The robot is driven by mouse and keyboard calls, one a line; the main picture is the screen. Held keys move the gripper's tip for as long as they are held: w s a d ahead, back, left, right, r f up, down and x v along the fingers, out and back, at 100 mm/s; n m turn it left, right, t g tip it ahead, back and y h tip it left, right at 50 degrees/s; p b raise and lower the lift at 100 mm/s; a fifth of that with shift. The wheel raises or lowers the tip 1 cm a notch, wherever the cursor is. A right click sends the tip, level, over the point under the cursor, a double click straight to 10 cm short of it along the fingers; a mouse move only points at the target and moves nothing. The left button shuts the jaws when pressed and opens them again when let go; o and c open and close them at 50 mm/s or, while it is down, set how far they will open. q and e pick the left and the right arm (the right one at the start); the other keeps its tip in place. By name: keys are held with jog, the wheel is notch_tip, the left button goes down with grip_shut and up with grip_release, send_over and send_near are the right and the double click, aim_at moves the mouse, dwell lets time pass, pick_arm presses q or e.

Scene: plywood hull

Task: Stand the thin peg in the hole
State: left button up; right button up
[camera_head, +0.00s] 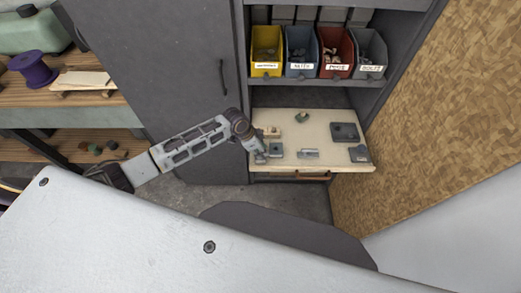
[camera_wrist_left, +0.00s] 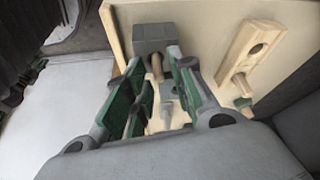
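My left gripper (camera_head: 261,156) is over the front left of a pull-out board (camera_head: 330,163). In the left wrist view its green-padded fingers (camera_wrist_left: 156,62) are apart. A slim tan peg (camera_wrist_left: 157,70) shows between the fingertips, with a gap on each side, beside a grey block (camera_wrist_left: 152,38). I cannot tell whether this peg stands in a hole or only in front of the block. A pale grey piece (camera_wrist_left: 167,103) lies nearer, between the fingers. My right gripper is not in view.
The board also holds a dark grey block (camera_head: 345,132), another at the right edge (camera_head: 359,153), a light metal piece (camera_head: 308,154) and a small round piece (camera_head: 301,118). Labelled bins (camera_head: 300,52) stand on the shelf above. A plywood wall (camera_head: 420,120) closes the right side.

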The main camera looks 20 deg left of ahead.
pick_arm(q)
jog(key=shift+o, duration=0.2)
jog(key=v, duration=1.2)
jog(key=shift+s, duration=0.1)
dwell(1.2)
